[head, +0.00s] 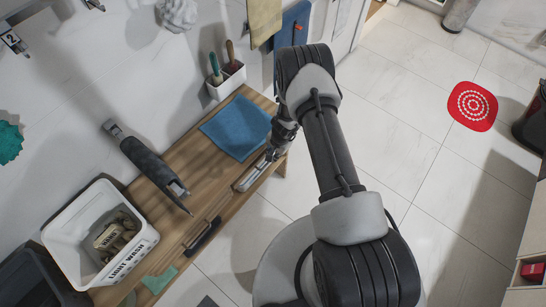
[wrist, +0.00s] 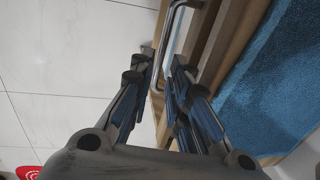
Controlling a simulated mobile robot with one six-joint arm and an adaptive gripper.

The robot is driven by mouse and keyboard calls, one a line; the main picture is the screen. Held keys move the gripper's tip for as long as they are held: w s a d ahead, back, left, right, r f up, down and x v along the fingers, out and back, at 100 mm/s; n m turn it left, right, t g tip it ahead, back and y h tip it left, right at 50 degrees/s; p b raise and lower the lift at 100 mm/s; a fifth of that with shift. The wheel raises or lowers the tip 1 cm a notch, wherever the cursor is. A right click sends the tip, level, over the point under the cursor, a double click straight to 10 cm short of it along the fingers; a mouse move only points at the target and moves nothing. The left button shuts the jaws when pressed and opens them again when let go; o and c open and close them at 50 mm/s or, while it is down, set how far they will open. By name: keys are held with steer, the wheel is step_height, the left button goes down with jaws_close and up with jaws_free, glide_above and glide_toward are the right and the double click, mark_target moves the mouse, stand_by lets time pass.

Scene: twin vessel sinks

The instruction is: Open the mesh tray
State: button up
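My gripper (head: 271,154) is at the right end of the wooden counter's front edge in the head view, partly hidden by my arm. In the wrist view my gripper (wrist: 161,72) has its two fingers apart. A metal bar handle (wrist: 169,40) runs through the gap between the fingertips; I cannot tell whether either finger touches it. In the head view a pale, narrow metal-edged front (head: 248,177), which seems to be the mesh tray, lies along the counter edge just below my gripper. It looks closed, but its inside and mesh are not clear.
A blue towel (head: 238,128) lies on the counter close behind the gripper. A second front with a dark handle (head: 204,236) is farther left. A white bin (head: 101,238) stands at the left. Open tiled floor (head: 410,160) lies to the right.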

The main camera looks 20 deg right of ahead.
steer(key=shift+w+a+f, duration=0.1)
steer(key=shift+w+f, duration=0.05)
steer(key=shift+f, duration=0.55)
steer(key=shift+w+a+f, duration=0.1)
steer(key=shift+f, duration=0.6)
steer(key=shift+c, duration=0.2)
jaws_close()
